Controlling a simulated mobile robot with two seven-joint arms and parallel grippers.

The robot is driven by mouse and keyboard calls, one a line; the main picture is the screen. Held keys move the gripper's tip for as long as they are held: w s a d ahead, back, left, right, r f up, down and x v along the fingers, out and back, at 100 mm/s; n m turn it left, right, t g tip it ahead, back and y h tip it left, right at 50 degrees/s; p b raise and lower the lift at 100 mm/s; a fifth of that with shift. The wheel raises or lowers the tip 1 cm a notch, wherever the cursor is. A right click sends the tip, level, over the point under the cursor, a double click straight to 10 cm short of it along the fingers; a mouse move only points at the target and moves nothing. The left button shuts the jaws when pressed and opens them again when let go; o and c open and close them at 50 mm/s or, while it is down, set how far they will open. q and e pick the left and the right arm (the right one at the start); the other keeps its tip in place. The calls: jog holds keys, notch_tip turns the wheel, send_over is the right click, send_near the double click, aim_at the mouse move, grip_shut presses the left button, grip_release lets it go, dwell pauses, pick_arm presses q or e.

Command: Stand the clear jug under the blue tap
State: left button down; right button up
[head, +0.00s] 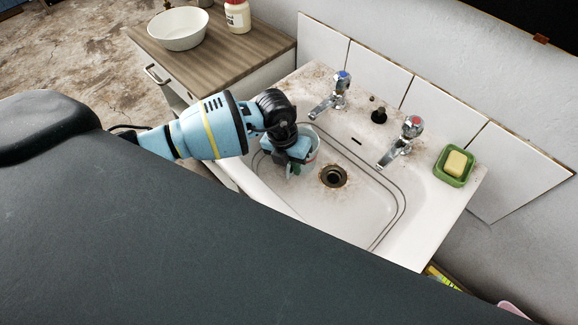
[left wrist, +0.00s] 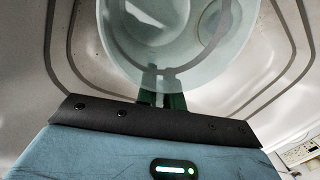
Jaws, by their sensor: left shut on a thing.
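The clear jug (head: 314,146) is in the left part of the stone trough (head: 365,205), mostly hidden behind my left gripper (head: 296,168). The blue tap (head: 341,84) is at the back left of the trough, and its spout points toward the jug's side of the basin. In the head view the jug shows just below the spout tip. In the left wrist view the jug (left wrist: 180,62) looks see-through and round, with the dark fingers (left wrist: 161,98) at its near side. My left gripper is shut on it. Whether its base touches the basin floor is hidden. My right gripper is out of view.
A red-marked tap (head: 402,142) stands at the back right. The drain (head: 333,176) is right of the jug. A green dish (head: 454,166) with yellow soap is on the right rim. A wooden-topped cabinet (head: 235,45) holds a white bowl (head: 178,28). The basin's right side is clear.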

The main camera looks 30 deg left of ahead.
pick_arm(q)
jog(key=shift+w+d+f+b, duration=0.15)
jog(key=shift+w+d+b, duration=0.1)
jog(key=shift+w, duration=0.25)
jog(key=shift+w+d+f+b, duration=0.1)
jog(key=shift+w+d+b, duration=0.1)
jog(key=shift+w, duration=0.65)
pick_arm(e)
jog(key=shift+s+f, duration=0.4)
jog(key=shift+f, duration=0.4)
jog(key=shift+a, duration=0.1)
pick_arm(q)
jog(key=shift+f, duration=0.15)
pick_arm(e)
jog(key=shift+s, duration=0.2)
pick_arm(q)
jog(key=c, duration=1.5)
grip_release()
jog(key=o, duration=0.7)
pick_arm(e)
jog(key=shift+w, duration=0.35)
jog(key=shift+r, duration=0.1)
